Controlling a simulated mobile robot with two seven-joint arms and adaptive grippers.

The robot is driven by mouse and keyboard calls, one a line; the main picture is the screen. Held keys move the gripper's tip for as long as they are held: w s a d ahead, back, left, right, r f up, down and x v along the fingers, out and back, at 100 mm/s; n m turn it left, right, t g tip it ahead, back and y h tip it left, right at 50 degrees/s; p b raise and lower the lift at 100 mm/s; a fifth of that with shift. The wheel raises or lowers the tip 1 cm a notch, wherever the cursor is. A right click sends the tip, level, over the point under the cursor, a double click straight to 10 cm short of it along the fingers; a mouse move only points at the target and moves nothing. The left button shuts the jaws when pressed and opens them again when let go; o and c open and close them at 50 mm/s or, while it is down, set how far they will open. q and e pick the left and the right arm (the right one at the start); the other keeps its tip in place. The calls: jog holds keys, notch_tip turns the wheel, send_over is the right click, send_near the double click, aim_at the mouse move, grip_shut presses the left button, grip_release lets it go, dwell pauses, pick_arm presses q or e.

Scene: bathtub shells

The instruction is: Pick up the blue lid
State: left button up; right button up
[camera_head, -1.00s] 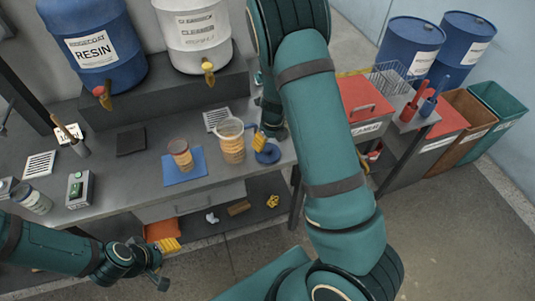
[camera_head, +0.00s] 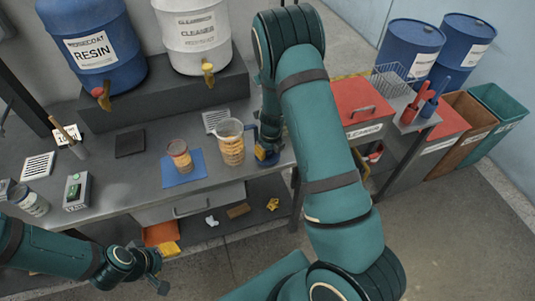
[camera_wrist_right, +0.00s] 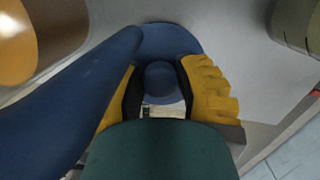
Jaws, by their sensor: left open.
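The blue lid (camera_head: 268,159) is a round disc with a raised knob, near the right end of the grey workbench, mostly hidden by my right gripper in the head view. In the right wrist view the lid (camera_wrist_right: 190,40) lies below my right gripper (camera_wrist_right: 158,92). Its yellow fingers stand on either side of the knob, with narrow gaps beside it. In the head view my right gripper (camera_head: 266,152) is down at the lid. My left gripper (camera_head: 168,250) is open and empty low in front of the bench, at the lower left.
A clear jug (camera_head: 231,146) with a blue handle stands just left of the lid; the handle passes close to my right gripper. A cup (camera_head: 179,155) stands on a blue mat (camera_head: 199,165). Two drums stand behind. A red-topped cabinet (camera_head: 366,103) is to the right.

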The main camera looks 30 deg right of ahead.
jog(key=shift+c, duration=1.4)
jog(key=shift+r, duration=0.1)
